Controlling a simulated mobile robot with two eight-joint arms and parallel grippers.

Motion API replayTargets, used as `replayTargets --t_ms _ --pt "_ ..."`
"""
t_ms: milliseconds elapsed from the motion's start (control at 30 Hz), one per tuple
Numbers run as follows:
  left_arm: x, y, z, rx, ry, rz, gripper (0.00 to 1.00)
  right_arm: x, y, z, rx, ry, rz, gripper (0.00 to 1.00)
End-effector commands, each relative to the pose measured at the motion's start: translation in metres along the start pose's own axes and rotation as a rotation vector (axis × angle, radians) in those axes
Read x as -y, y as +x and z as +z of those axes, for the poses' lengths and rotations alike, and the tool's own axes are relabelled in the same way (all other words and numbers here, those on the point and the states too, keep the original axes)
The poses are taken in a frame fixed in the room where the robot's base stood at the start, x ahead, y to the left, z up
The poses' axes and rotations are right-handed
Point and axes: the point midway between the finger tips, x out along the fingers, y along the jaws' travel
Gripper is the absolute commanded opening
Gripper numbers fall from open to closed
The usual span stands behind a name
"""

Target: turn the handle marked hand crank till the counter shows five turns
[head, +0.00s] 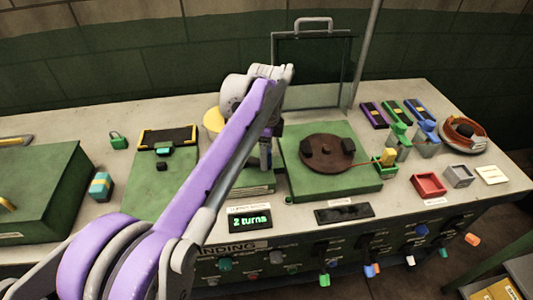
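The counter (250,220) on the front of the bench shows "2 turns" in green. A small white label above it is too small to read surely. Behind it is a green base (258,184), mostly covered by my purple and grey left arm. My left gripper (265,160) points down over this base; its fingers are small and partly hidden by the arm. I cannot tell if they are open or shut, or whether they touch a handle. The hand crank's handle is not clearly visible. A yellow round part (213,120) shows just left of the arm. My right gripper is not in view.
Right of the gripper, a green plate (300,185) carries a brown disc (327,153) with dark blocks. Behind stands a framed clear panel (312,70). A red tray (429,185) and several coloured parts lie at right. A green box (40,200) stands at left.

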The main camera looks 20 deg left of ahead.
Motion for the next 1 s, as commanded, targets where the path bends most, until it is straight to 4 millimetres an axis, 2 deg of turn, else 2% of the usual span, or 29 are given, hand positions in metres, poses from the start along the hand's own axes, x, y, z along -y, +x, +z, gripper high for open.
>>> replayTargets --t_ms 33,67,300,1000 --pt "0.0000 -0.0001 0.0000 0.000 0.000 0.000 0.50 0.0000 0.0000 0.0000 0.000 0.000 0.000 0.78" --pt "0.0000 -0.0001 0.0000 0.000 0.000 0.000 0.45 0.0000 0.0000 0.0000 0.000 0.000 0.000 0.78" --pt "0.0000 -0.0001 0.0000 0.000 0.000 0.000 0.01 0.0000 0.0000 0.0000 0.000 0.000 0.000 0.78" --pt "0.0001 -0.0002 0.0001 0.000 0.000 -0.001 0.00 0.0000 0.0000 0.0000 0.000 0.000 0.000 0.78"
